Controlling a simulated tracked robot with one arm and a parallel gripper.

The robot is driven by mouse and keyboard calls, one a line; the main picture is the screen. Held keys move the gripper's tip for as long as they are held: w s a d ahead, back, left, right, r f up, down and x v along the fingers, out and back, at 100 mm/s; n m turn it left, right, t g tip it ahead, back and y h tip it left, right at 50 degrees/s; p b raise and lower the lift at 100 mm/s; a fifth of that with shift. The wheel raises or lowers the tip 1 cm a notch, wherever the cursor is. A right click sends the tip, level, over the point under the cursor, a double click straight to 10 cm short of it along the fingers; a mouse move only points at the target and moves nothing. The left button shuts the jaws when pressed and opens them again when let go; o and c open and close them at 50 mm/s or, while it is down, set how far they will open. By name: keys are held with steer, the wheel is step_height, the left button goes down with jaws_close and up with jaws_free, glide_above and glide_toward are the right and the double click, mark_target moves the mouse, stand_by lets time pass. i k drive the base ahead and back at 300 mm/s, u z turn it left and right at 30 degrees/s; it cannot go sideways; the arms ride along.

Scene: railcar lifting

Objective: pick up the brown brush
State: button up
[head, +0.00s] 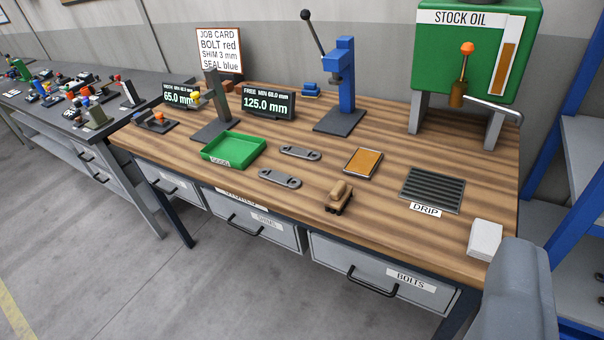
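The brown brush (339,195) lies near the front edge of the wooden workbench (300,130), a little right of the middle in the head view. It has a light brown rounded body on a darker underside. Nothing touches it from above. A large grey rounded shape at the lower right looks like part of my own arm. It is well to the right of the brush and apart from it. The fingertips of my gripper do not show.
Left of the brush lie two grey link plates (280,178) and a green tray (233,150). Behind it is an orange-brown pad (362,161). To the right are a drip grate (433,190) and a white block (485,240). A blue press (341,90) and green oil tank (478,50) stand behind.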

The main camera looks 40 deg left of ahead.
mark_target(338, 199)
steer(key=u, duration=0.5)
steer(key=i, duration=1.15)
steer(key=u, duration=0.6)
steer(key=k, duration=0.75)
steer(key=u, duration=0.15)
steer(key=i, duration=0.8)
steer(key=z, duration=0.1)
